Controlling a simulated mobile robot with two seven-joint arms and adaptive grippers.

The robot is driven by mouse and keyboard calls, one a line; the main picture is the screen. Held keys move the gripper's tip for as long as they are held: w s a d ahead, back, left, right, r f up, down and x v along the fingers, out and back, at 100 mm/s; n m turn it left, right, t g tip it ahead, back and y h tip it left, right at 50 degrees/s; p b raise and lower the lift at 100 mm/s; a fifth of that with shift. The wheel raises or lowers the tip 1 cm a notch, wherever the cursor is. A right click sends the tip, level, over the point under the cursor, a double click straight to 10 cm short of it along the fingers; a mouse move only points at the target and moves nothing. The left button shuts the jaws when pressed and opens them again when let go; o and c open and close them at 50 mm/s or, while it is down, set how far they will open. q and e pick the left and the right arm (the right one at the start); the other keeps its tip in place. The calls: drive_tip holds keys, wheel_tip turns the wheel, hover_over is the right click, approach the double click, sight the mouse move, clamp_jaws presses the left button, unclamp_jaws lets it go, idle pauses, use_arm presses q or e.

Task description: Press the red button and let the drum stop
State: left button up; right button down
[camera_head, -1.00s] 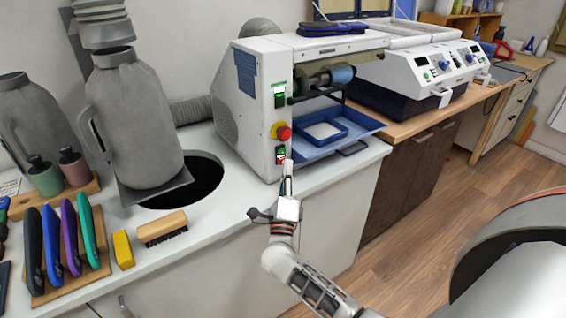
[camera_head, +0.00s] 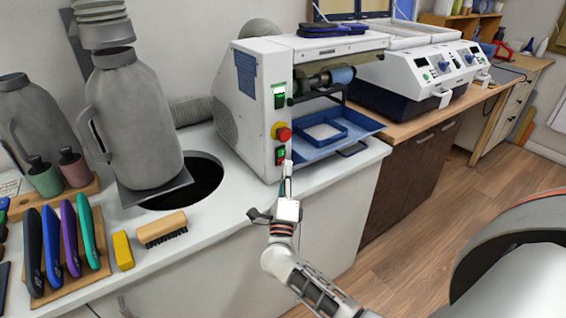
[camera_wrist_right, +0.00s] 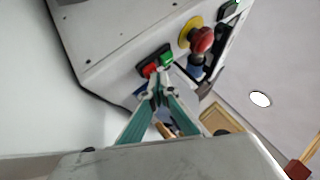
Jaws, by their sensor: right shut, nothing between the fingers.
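A white machine (camera_head: 255,110) stands on the counter. Its front has a red rectangular button (camera_wrist_right: 150,70) beside a green one (camera_wrist_right: 167,58); this button pair shows low on the front in the head view. Above it is a red mushroom knob (camera_head: 284,134) on a yellow base, also in the wrist view (camera_wrist_right: 203,40). The drum (camera_head: 341,75), a blue roller on a shaft, sits in the machine's opening. My right gripper (camera_head: 288,164) is shut and empty. Its fingertips (camera_wrist_right: 160,78) are just in front of the button pair; contact cannot be told. My left gripper is not in view.
A blue tray (camera_head: 362,128) lies below the drum. A grey jug (camera_head: 135,120) stands left by a dark round hole (camera_head: 205,180) in the counter. Insoles on a board, a yellow block (camera_head: 123,250) and a brush (camera_head: 162,229) lie front left.

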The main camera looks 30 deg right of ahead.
drive_tip(key=shift+s, duration=0.6)
drive_tip(key=shift+s+p, duration=0.1)
drive_tip(key=shift+p, duration=0.2)
drive_tip(key=s, duration=0.1)
drive_tip(key=s+p, duration=0.1)
drive_tip(key=s, duration=0.1)
drive_tip(key=s+p, duration=0.1)
drive_tip(key=shift+s+d, duration=0.25)
drive_tip(key=shift+s, duration=0.15)
idle(0.3)
drive_tip(key=s+a+f+n+y, duration=0.4)
drive_tip(key=a+f+n+y, duration=0.3)
drive_tip(key=n, duration=0.5)
drive_tip(key=s+a+f+n+y, duration=0.4)
drive_tip(key=a+n+y, duration=0.5)
drive_tip(key=n, duration=0.2)
drive_tip(key=s+f+n+g, duration=0.7)
drive_tip(key=s+f+n, duration=0.3)
drive_tip(key=s+f, duration=0.3)
drive_tip(key=shift+s+a+f+g, duration=0.2)
drive_tip(key=shift+s+f+g, duration=0.15)
drive_tip(key=shift+s, duration=0.35)
